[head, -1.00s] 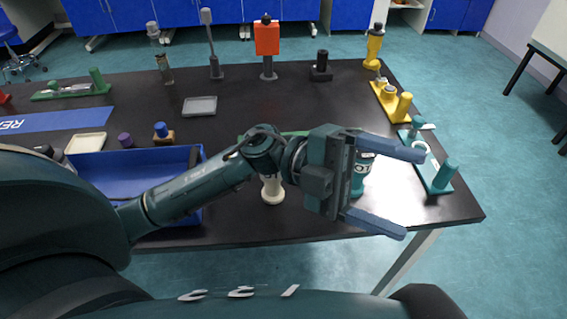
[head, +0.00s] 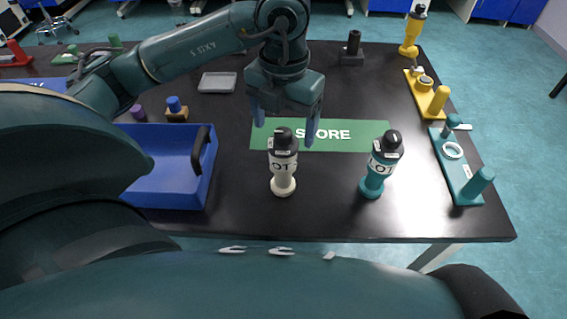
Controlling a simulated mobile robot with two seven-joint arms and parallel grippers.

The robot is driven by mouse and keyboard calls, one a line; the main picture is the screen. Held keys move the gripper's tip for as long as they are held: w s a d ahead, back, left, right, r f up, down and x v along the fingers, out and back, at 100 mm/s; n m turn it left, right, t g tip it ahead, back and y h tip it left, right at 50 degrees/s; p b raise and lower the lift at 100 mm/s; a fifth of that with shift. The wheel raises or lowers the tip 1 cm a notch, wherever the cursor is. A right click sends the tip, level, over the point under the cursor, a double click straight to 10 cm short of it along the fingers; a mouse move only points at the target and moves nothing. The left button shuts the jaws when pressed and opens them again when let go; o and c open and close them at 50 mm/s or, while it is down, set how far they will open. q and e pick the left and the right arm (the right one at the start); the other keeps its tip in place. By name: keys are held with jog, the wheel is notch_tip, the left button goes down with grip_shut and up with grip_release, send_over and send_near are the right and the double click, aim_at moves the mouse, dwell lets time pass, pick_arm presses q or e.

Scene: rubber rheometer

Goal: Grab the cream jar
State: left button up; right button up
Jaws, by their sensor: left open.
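The cream jar (head: 283,185) stands upright on the black table, in front of the green STORE mat (head: 355,126). It has a black cap and a white label with dark letters. My left gripper (head: 285,128) points down just behind the jar, its two blue fingers apart and nothing between them that I can see. The right finger comes down to the right of the jar's cap; the left finger is behind and to its left. My right gripper is not in view.
A teal jar (head: 373,182) stands to the right of the cream one. A blue bin (head: 165,195) with a black handle is at left. Teal (head: 462,180) and yellow (head: 424,100) fixtures line the right edge. A grey tray (head: 217,82) lies farther back.

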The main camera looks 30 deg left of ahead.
aim_at(283, 148)
pick_arm(q)
jog(key=f, duration=0.7)
jog(key=shift+w+a+f+p, duration=0.15)
jog(key=shift+w+a+p, duration=0.15)
jog(key=shift+p, duration=0.1)
jog(key=c, duration=1.5)
jog(key=shift+o, duration=0.2)
